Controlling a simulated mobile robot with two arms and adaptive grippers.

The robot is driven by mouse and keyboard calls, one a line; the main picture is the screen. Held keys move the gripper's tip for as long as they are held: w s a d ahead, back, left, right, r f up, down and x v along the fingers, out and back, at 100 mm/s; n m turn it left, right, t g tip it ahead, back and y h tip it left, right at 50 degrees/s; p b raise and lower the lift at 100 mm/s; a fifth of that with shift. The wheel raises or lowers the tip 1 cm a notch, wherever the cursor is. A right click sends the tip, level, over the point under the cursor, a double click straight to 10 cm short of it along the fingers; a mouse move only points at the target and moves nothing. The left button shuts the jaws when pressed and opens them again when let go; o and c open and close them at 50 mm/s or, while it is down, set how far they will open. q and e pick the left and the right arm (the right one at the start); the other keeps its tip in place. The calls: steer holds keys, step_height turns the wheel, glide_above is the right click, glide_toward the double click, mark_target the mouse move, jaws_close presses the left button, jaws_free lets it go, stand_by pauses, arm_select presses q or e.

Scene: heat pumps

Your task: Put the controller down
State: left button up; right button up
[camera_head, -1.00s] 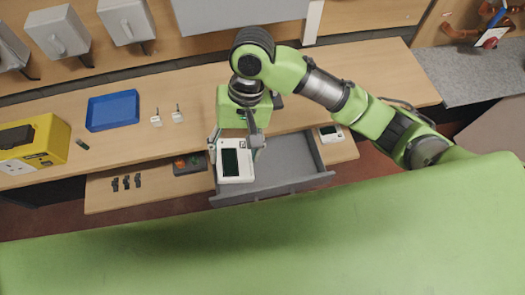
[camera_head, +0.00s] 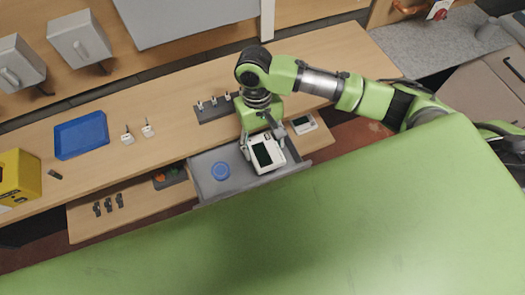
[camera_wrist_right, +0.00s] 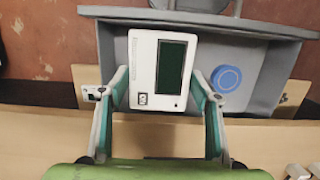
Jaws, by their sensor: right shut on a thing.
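The controller (camera_head: 267,154), a white box with a dark screen, is held by my right gripper (camera_head: 263,148). In the right wrist view the controller (camera_wrist_right: 163,70) sits between the two fingers of the gripper (camera_wrist_right: 160,80), slightly tilted. It is over the right part of the open grey drawer (camera_head: 207,184); I cannot tell how high above its floor. A blue round object (camera_head: 221,171) lies in the drawer left of the controller; it also shows in the right wrist view (camera_wrist_right: 226,78). My left gripper is not in view.
A second white device (camera_head: 302,124) lies right of the drawer. A grey strip with small white parts (camera_head: 214,107) lies behind it on the table. A blue tray (camera_head: 81,135) and a yellow box (camera_head: 18,178) stand at left. A green surface (camera_head: 300,230) fills the front.

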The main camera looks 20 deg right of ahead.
mark_target(263, 154)
steer(key=shift+f, duration=2.8)
steer(key=o, duration=1.1)
steer(key=shift+a, duration=0.1)
steer(key=r, duration=0.4)
steer(key=w+r+b, duration=0.1)
steer(key=r, duration=0.3)
steer(key=w+r, duration=0.1)
steer(key=r, duration=0.3)
steer(key=shift+w, duration=0.2)
steer(key=shift+f, duration=0.15)
